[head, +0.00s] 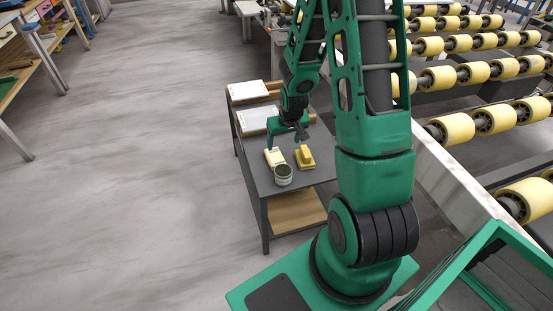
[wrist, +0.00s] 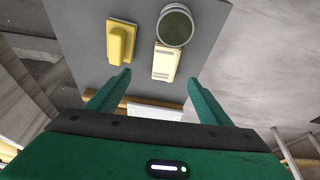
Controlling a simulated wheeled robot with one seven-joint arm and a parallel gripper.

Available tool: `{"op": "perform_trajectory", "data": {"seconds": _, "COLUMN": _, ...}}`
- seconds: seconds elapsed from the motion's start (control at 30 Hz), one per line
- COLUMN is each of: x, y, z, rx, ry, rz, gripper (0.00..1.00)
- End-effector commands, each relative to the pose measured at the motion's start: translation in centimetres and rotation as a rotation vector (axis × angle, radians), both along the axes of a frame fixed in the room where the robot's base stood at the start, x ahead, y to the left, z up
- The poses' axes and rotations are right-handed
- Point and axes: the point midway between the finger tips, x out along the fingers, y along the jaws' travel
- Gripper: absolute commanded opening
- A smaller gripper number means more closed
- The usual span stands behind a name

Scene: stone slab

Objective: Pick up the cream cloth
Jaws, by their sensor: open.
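The cream cloth (head: 274,158) is a small, folded-looking pale rectangle on the grey top of a small table (head: 258,178). It also shows in the wrist view (wrist: 164,63), beyond my fingertips and roughly between their lines. My gripper (head: 286,140) is over the table, close to the cloth in the head view. In the wrist view my gripper (wrist: 160,78) has its two green fingers wide apart with nothing held between them. I cannot tell the exact height of the fingers above the cloth.
A round grey tin (head: 283,175) stands right beside the cloth. A yellow block-like object (head: 305,157) lies on its other side with a gap. White flat items (head: 258,120) lie farther back. A roller conveyor (head: 460,128) runs at the right; open floor (head: 130,190) is at the left.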

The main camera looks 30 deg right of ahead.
Motion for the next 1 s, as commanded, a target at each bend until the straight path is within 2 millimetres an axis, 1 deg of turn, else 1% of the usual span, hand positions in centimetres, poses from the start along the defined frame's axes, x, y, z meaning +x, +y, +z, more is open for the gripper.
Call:
{"op": "perform_trajectory", "data": {"seconds": 0.03, "x": 0.5, "y": 0.3, "z": -1.3, "rx": 0.007, "ry": -0.008, "rz": 0.005, "gripper": 0.73}}
{"op": "perform_trajectory", "data": {"seconds": 0.1, "x": 1.2, "y": 0.5, "z": -2.5, "rx": 0.014, "ry": -0.026, "rz": 0.010, "gripper": 0.73}}
{"op": "perform_trajectory", "data": {"seconds": 0.37, "x": 2.4, "y": 1.0, "z": -4.9, "rx": 0.023, "ry": -0.054, "rz": 0.018, "gripper": 0.73}}
{"op": "perform_trajectory", "data": {"seconds": 0.6, "x": 3.6, "y": 0.6, "z": -7.7, "rx": 0.024, "ry": -0.053, "rz": 0.018, "gripper": 0.73}}
{"op": "perform_trajectory", "data": {"seconds": 0.7, "x": 3.9, "y": 0.6, "z": -8.6, "rx": 0.024, "ry": -0.054, "rz": 0.018, "gripper": 0.73}}
{"op": "perform_trajectory", "data": {"seconds": 0.87, "x": 4.2, "y": 0.5, "z": -9.3, "rx": 0.023, "ry": -0.054, "rz": 0.018, "gripper": 0.73}}
{"op": "perform_trajectory", "data": {"seconds": 1.0, "x": 4.6, "y": 0.2, "z": -10.3, "rx": 0.023, "ry": -0.053, "rz": 0.018, "gripper": 0.73}}
